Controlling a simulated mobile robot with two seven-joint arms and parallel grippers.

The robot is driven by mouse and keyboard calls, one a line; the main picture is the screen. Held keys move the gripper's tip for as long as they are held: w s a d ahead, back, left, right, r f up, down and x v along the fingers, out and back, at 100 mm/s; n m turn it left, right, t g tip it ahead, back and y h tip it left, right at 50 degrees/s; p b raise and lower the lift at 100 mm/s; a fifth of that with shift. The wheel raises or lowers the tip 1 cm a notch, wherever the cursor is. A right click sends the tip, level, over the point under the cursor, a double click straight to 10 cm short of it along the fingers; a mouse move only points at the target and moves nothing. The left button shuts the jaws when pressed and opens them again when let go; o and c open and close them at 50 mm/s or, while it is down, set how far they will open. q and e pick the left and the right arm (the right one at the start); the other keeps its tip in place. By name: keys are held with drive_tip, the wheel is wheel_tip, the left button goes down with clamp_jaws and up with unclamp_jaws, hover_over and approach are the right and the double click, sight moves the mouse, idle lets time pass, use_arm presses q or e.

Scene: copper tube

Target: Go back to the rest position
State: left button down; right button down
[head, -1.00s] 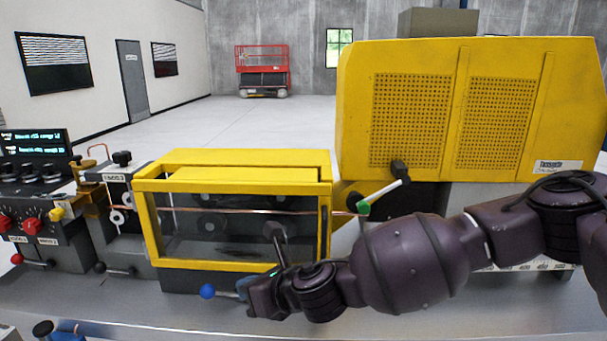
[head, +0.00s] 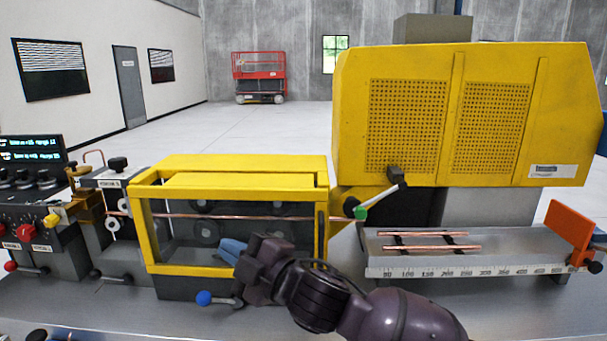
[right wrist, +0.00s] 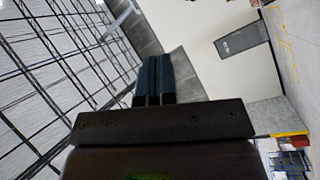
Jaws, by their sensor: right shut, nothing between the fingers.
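My right gripper (head: 232,250) is in front of the yellow-framed machine window (head: 152,270), with its blue fingers together and nothing between them. Its fingers (right wrist: 153,80) also show side by side in the right wrist view, against the wall and ceiling. My right arm comes in from the bottom right. My left gripper is not in view. A copper tube (head: 270,217) runs level through the yellow-framed section to a green-tipped lever (head: 361,212) on the right.
A blue-knobbed lever (head: 205,298) sits just below my right gripper. A ruler bench (head: 400,262) at right bears short copper tubes (head: 430,248), beside an orange stop plate (head: 568,228). A large yellow guard (head: 345,120) stands behind. Control panels with red knobs (head: 25,232) are at left.

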drive_tip(key=d+f+m+t+h, duration=0.3)
drive_tip(key=d+f+m+h, duration=0.2)
drive_tip(key=d+f+m, duration=0.6)
drive_tip(key=d+f+m+t+h, duration=0.3)
drive_tip(key=d+f+m+h, duration=0.25)
drive_tip(key=d+f, duration=0.6)
drive_tip(key=s+d+f+m+g+h, duration=0.2)
drive_tip(key=s+d+f+m+h, duration=0.1)
drive_tip(key=s+d+f, duration=0.5)
drive_tip(key=s+d+f+m+g+h, duration=0.3)
drive_tip(key=s+d+f, duration=0.5)
drive_tip(key=s, duration=0.5)
drive_tip(key=shift+s+d+f, duration=0.15)
drive_tip(key=shift+d+f, duration=0.15)
drive_tip(key=shift+f, duration=0.45)
drive_tip(key=shift+a, duration=0.1)
